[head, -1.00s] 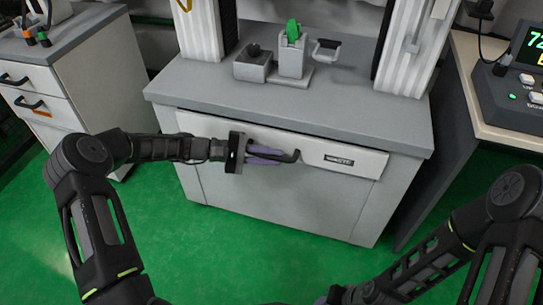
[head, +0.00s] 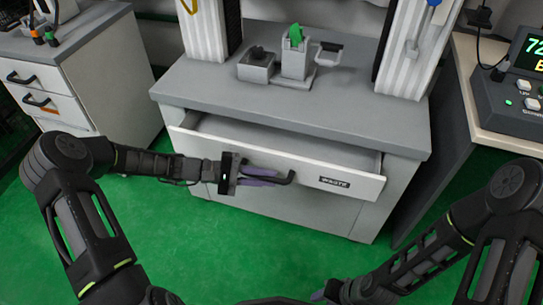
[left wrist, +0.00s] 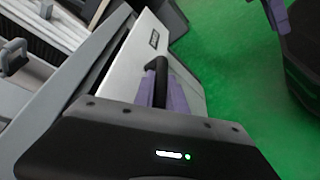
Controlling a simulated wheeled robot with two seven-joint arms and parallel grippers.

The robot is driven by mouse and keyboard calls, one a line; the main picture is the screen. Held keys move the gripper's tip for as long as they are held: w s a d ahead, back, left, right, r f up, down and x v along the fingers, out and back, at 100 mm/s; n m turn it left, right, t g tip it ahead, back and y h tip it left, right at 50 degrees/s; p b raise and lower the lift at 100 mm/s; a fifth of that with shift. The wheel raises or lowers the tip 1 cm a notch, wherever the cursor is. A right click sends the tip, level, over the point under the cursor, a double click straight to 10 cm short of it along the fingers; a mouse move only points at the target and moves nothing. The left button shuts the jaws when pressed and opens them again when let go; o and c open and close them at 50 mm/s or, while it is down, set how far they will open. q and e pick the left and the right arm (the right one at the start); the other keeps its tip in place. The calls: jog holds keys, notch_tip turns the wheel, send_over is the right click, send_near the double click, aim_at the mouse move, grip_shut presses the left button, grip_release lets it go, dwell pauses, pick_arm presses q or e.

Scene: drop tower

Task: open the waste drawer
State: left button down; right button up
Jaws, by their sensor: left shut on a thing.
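The waste drawer (head: 352,189) is a white-fronted drawer under the grey worktop, with a dark label reading WASTE. It stands partly open, and its grey inside shows behind the front. My left gripper (head: 262,177) is shut on the drawer's dark bar handle (head: 290,178), with its purple fingers around the bar. The handle also shows between the purple fingers in the left wrist view (left wrist: 158,68).
On the worktop (head: 200,85) stand a small grey fixture (head: 295,60) with a green piece in it and a grey box. A white drawer cabinet (head: 75,85) is at left, and a control box (head: 515,100) at right. The green floor before the drawer is clear.

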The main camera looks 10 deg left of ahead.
pick_arm(q)
jog(key=s+p, duration=0.4)
jog(key=s, duration=0.9)
jog(key=shift+s+a, duration=0.35)
jog(key=shift+a, duration=0.1)
jog(key=c, duration=1.4)
grip_release()
jog(key=shift+o, duration=0.2)
jog(key=p+v, duration=0.1)
jog(key=v, duration=0.6)
jog(key=shift+a, duration=0.4)
jog(key=shift+s+r, duration=0.1)
